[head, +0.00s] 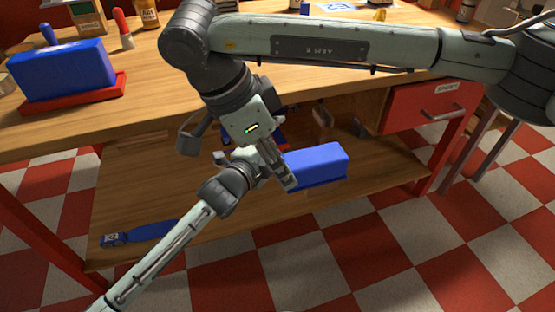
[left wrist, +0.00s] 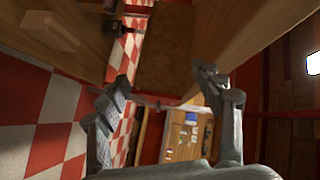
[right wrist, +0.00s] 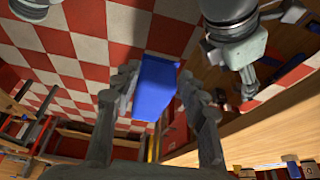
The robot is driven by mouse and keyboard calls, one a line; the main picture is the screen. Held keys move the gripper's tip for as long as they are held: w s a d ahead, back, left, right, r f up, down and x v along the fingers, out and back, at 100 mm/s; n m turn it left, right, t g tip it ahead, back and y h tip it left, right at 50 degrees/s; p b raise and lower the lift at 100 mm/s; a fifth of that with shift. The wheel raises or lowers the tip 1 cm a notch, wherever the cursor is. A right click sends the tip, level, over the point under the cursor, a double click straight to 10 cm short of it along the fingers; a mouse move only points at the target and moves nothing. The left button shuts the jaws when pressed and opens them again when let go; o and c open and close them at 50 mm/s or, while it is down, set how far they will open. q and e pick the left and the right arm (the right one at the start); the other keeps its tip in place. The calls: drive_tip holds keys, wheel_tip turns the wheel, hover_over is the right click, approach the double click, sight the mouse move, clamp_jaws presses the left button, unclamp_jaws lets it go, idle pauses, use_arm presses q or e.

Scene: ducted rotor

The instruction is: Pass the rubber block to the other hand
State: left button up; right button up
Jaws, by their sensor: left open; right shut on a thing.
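The rubber block, a plain blue bar (head: 318,166), is held in the air in front of the workbench, and it also shows between the fingers in the right wrist view (right wrist: 155,88). My right gripper (head: 288,176), on the large arm from the upper right, is shut on one end of it. The other end sticks out free to the right. My left gripper (head: 243,158), on the arm from the lower left, is open just left of the right gripper. Its fingers (left wrist: 168,88) have nothing between them in the left wrist view. Its fingertips are partly hidden in the head view.
Another blue block (head: 62,70) stands in a red tray (head: 75,105) on the wooden bench (head: 150,85), by a red-capped bottle (head: 122,30). A red drawer (head: 425,105) is at the right. A blue item (head: 140,234) lies on the lower shelf. The checkered floor in front is clear.

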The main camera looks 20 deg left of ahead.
use_arm(q)
drive_tip(key=s+a+f+n+g+y, duration=0.25)
drive_tip(key=s+a+f+n, duration=0.2)
drive_tip(key=f, duration=0.25)
drive_tip(key=s+a+f+n+g+y, duration=0.2)
drive_tip(key=s+a+f+n+g, duration=0.15)
drive_tip(key=s+f, duration=0.35)
drive_tip(key=s+a+f+n+g, duration=0.2)
drive_tip(key=s+f, duration=0.3)
drive_tip(key=s, duration=0.4)
drive_tip(key=s+a+f+n+g, duration=0.2)
drive_tip(key=s+f+n+g, duration=0.2)
drive_tip(key=s, duration=0.5)
drive_tip(key=shift+a+f+n+g+y, duration=0.15)
drive_tip(key=shift+f+n+g+y, duration=0.3)
drive_tip(key=shift+f+n, duration=0.45)
drive_tip(key=shift+s, duration=0.1)
use_arm(e)
drive_tip(key=o, duration=0.5)
drive_tip(key=c, duration=0.4)
